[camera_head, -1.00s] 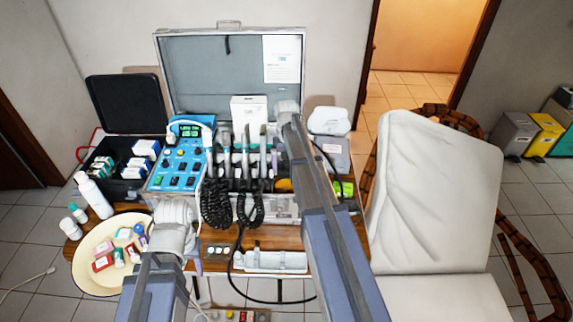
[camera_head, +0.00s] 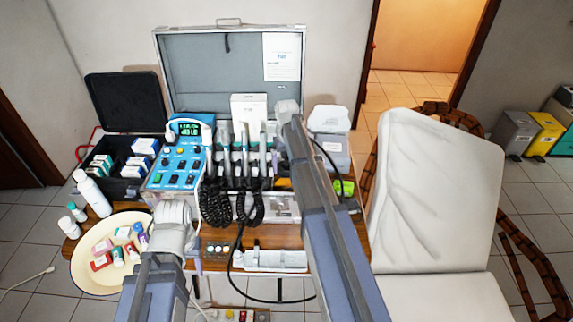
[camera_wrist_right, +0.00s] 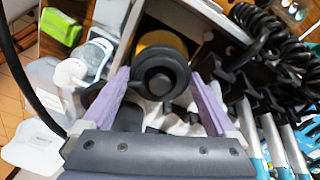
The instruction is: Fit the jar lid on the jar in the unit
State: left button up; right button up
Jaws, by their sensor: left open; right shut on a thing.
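The jar lid (camera_wrist_right: 162,75) is black and round with a raised knob. My right gripper (camera_wrist_right: 162,84) is shut on it, with a purple finger on each side. The amber jar (camera_wrist_right: 160,41) shows just behind the lid in the right wrist view. The lid covers part of it, and I cannot tell whether they touch. In the head view the jar (camera_head: 284,184) is an orange patch at the right end of the open unit (camera_head: 280,206), and my right arm hides the gripper and lid. My left gripper (camera_head: 197,266) hangs at the table's front, mostly hidden behind its arm, open.
Handpieces with coiled black cords (camera_head: 215,203) stand left of the jar. A translucent box (camera_head: 335,150) and green items (camera_head: 343,187) are to its right. A cream plate (camera_head: 88,278) of small items lies at left. A white chair (camera_head: 432,190) stands at right.

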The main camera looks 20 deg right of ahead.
aim_at(287, 163)
jog(key=shift+f, duration=0.15)
jog(key=o, duration=1)
notch_tip(287, 163, up, 8)
jog(key=p, duration=0.7)
jog(key=shift+p, duration=0.35)
jog(key=shift+f, duration=0.1)
jog(key=shift+s+f, duration=0.1)
